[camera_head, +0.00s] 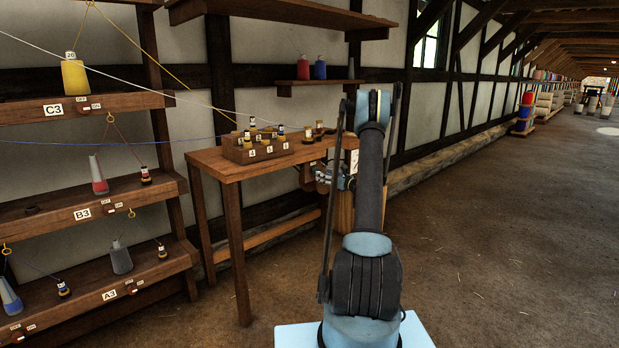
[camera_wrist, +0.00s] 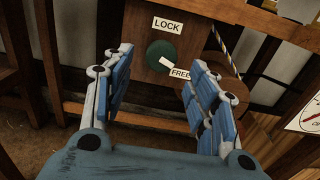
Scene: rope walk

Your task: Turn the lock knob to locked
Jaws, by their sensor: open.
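The lock knob (camera_wrist: 161,52) is a round dark green disc on a wooden board in the wrist view. A white LOCK label (camera_wrist: 167,24) is above it and a white FREE label (camera_wrist: 180,73) is at its lower right. The white pointer bar (camera_wrist: 167,63) on the knob slants down toward the FREE label. My gripper (camera_wrist: 157,64) is open, its two blue fingers on either side of the knob's line, nearer the camera. I see no finger touching the knob. In the head view my gripper (camera_head: 334,178) is partly hidden by my arm, at the right end of the wooden table.
The wooden table (camera_head: 215,165) bears a crate of small spools (camera_head: 255,154). Shelves with cones and strung yarn stand at the left. In the wrist view a striped rope (camera_wrist: 226,52) hangs right of the knob. The floor to the right is clear.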

